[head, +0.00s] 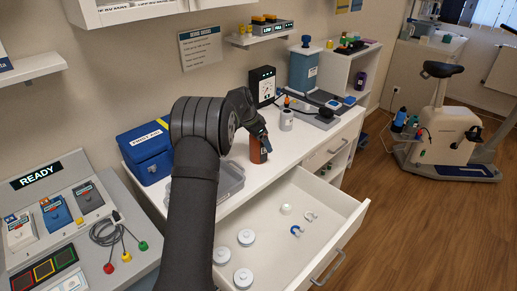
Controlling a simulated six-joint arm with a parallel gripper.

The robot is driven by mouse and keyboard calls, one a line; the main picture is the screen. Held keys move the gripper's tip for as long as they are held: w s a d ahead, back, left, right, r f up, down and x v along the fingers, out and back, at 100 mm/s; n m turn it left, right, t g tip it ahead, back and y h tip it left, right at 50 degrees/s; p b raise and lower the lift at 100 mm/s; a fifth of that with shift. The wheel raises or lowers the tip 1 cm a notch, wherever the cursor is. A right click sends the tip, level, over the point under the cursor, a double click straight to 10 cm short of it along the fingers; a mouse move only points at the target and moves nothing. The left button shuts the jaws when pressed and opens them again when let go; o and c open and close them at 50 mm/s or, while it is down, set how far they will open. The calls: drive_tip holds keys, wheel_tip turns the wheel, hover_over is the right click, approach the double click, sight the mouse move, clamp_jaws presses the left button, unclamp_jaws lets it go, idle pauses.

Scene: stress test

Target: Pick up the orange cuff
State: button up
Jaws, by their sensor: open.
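I cannot make out an orange cuff for certain in the head view. Two small C-shaped pieces lie in the open drawer (335,207): a blue one (297,230) and a pale grey one (310,216). My gripper (264,143) is open above the white counter (222,154), its fingers small and dark. It is close to an orange-brown bottle (257,151) standing on the counter. I cannot tell whether they touch. My arm hides part of the counter and the drawer's left side.
Several white round jars (243,279) and a pale green round piece (286,209) sit in the drawer. A white bottle (286,120) stands right of my gripper.

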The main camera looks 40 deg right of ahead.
drive_tip(key=c, duration=1.1)
drive_tip(key=shift+r, duration=0.15)
